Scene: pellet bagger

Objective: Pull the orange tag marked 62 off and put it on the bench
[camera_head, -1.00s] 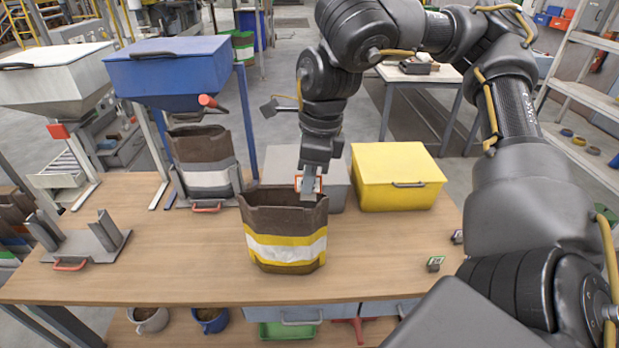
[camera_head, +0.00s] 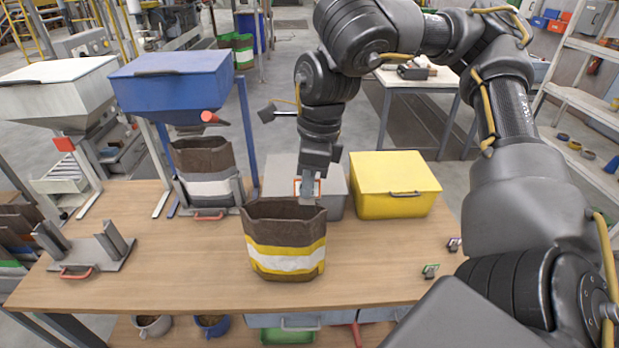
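My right gripper (camera_head: 308,193) is pointing down just above the back rim of a brown bag (camera_head: 285,262) with yellow and white bands, which stands on the wooden bench (camera_head: 180,270). A white tag with an orange border (camera_head: 298,188) shows on both sides of the finger, at the fingertips. The gripper appears shut on it. Its number is too small to read, and the finger covers its middle. My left gripper is out of view.
A grey box (camera_head: 333,197) and a yellow lidded box (camera_head: 394,178) stand behind the bag. A small green-edged tag (camera_head: 430,271) and a purple-edged tag (camera_head: 454,244) lie at the bench's right. The bench front is clear.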

